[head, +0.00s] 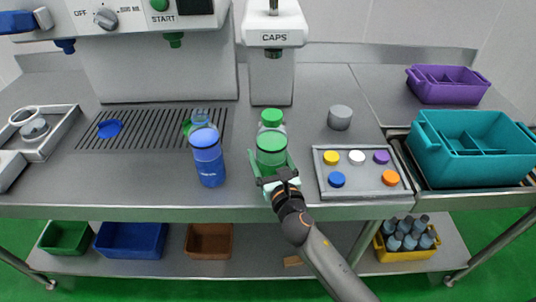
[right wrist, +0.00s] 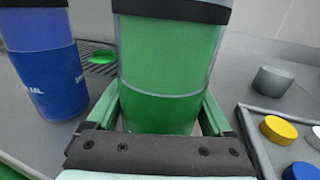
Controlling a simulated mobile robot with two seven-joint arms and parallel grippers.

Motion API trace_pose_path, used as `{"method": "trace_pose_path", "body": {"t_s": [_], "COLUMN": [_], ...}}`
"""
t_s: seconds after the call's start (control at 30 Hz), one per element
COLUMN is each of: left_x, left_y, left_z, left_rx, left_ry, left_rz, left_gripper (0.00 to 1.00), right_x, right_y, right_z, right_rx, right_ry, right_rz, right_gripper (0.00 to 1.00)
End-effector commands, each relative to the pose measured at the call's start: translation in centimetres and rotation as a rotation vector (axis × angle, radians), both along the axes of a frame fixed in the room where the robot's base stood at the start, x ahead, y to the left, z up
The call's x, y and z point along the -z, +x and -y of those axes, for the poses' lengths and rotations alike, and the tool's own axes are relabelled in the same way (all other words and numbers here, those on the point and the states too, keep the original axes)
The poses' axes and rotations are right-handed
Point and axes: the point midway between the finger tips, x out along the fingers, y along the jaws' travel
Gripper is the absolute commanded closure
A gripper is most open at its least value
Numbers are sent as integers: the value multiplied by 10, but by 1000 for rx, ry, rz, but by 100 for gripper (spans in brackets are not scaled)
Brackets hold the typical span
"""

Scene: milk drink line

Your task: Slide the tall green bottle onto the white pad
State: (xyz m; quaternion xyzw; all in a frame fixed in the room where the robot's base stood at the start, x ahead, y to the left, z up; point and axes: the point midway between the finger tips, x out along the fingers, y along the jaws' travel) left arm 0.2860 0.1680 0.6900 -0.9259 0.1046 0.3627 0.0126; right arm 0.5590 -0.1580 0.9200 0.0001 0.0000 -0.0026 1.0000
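The tall green bottle (head: 271,158) stands upright on the grey table near its front edge, with a clear upper part and a green cap. In the right wrist view the green bottle (right wrist: 165,70) fills the middle. My right gripper (head: 273,175) is low at its near side, with green fingers on both sides of it. In the right wrist view the gripper (right wrist: 160,115) flanks the bottle closely. The bottle hides the fingertips, so firm contact cannot be told. I cannot make out a white pad. My left gripper is not in view.
A blue bottle (head: 208,165) stands close on the left. A grey tray (head: 360,185) with colored caps lies just right, with a grey cylinder (head: 340,117) behind it. The caps dispenser (head: 272,70) stands behind the green bottle. A teal crate (head: 440,165) is far right.

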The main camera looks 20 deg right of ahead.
Motion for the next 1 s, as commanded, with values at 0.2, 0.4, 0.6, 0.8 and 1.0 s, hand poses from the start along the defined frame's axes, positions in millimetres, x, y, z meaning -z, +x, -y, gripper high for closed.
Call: {"method": "trace_pose_path", "body": {"t_s": [0.2, 0.4, 0.6, 0.8, 1.0], "left_x": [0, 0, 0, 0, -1], "left_y": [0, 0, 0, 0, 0], "left_z": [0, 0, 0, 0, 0], "left_rx": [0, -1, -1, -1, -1], "left_ry": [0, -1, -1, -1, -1], "left_rz": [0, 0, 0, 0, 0], "left_gripper": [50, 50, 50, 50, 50], "right_x": [0, 0, 0, 0, 0], "right_y": [0, 0, 0, 0, 6], "right_z": [0, 0, 0, 0, 2], "right_rx": [0, 0, 0, 0, 0], "right_ry": [0, 0, 0, 0, -2], "right_rz": [0, 0, -1, -1, 0], "right_gripper": [44, 66, 89, 100, 100]}}
